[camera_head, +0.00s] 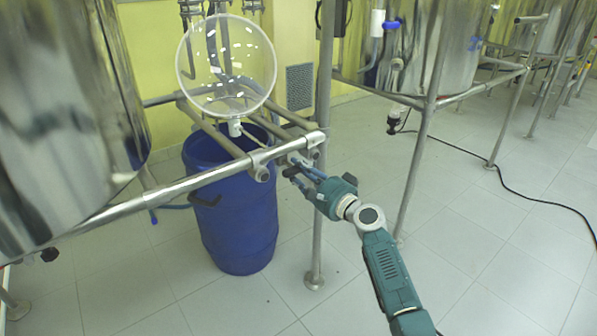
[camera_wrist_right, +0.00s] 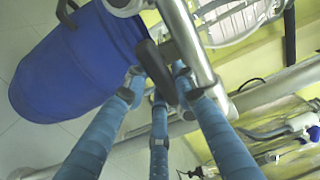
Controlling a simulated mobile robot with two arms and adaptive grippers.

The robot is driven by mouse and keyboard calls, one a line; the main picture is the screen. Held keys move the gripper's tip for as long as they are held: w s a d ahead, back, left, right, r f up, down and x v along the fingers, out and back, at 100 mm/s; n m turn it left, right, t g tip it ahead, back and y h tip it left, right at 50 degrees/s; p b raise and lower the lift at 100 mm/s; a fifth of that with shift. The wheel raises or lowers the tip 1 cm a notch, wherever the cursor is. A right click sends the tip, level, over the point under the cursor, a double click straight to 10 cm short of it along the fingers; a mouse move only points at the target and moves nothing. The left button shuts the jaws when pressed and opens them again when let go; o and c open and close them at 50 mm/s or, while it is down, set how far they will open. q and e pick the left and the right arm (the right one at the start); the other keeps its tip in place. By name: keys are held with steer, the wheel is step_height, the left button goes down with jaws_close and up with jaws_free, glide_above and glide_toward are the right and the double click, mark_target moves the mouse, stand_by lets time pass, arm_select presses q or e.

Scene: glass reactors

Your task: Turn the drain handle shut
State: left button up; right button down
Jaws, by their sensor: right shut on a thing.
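The drain handle is a dark bar (camera_wrist_right: 155,68) in the right wrist view, beside the metal pipework. My right gripper (camera_wrist_right: 155,85) has its blue fingers shut on this dark handle, one finger on one side and two on the other. In the head view my right gripper (camera_head: 294,167) reaches in from the lower right to the end of the metal frame, just right of the blue barrel. The handle is mostly hidden there by the fingers and frame. A round glass vessel (camera_head: 226,62) with a white drain outlet (camera_head: 235,128) hangs above the barrel. My left gripper is not in view.
The blue barrel (camera_head: 240,225) stands on the tiled floor below the frame rail (camera_head: 190,182). A large steel vessel (camera_head: 60,110) fills the left. A vertical post (camera_head: 318,220) stands close to my right gripper. A black cable (camera_head: 500,180) crosses the open floor at right.

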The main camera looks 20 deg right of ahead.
steer(key=shift+f, duration=0.15)
steer(key=c, duration=1.4)
jaws_free()
steer(key=v, duration=1.2)
